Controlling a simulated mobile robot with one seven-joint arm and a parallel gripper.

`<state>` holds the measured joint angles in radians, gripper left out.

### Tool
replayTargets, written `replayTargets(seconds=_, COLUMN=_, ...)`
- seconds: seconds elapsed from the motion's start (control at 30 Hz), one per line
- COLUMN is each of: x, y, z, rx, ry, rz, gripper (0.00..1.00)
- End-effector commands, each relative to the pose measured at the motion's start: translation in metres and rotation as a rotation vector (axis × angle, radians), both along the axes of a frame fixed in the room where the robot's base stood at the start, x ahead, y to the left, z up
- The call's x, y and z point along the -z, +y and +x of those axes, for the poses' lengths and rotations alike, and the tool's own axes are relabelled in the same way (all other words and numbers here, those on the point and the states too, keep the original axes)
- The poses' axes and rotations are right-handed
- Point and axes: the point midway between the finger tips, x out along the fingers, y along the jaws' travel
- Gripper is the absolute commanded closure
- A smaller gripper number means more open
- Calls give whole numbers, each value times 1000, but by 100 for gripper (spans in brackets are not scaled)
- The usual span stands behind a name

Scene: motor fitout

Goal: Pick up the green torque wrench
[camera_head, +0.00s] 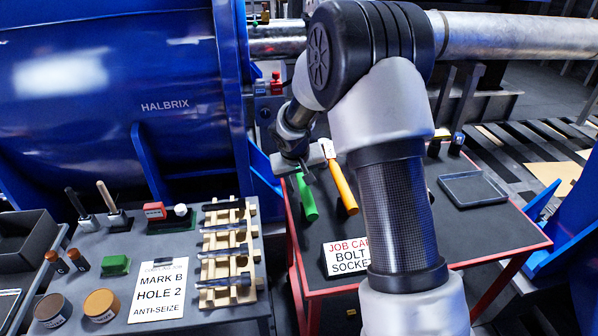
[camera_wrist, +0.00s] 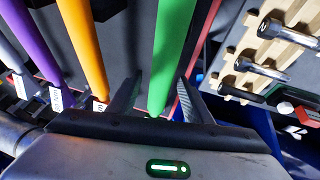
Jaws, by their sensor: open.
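The green torque wrench (camera_head: 307,198) lies on the red-edged cart, its handle showing left of my forearm. In the wrist view the green handle (camera_wrist: 172,50) runs between my two dark fingers. My gripper (camera_wrist: 160,77) is open, one finger on each side of the handle, with a visible gap on the left. Whether either finger touches it, I cannot tell. In the head view my gripper (camera_head: 306,174) is over the wrench's far end, which is mostly hidden.
An orange-handled tool (camera_head: 343,187) lies close beside the green one. Purple (camera_wrist: 35,42) and grey (camera_wrist: 13,60) handles lie beyond it. The cart (camera_head: 490,238) also bears a job card (camera_head: 347,257) and a dark tray (camera_head: 472,188). A wooden bolt rack (camera_head: 229,214) stands on the left bench.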

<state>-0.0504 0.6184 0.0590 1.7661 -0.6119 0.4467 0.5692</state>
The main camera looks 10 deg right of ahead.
Motion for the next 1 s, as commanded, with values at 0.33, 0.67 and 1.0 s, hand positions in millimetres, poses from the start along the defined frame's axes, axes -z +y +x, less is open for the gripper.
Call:
replayTargets(seconds=0.33, x=4, y=0, z=0, rx=-1, ry=0, rz=0, gripper=54)
replayTargets(seconds=0.67, x=4, y=0, z=0, rx=-1, ry=0, rz=0, gripper=54)
replayTargets(seconds=1.0, x=4, y=0, z=0, rx=0, ry=0, rz=0, gripper=98)
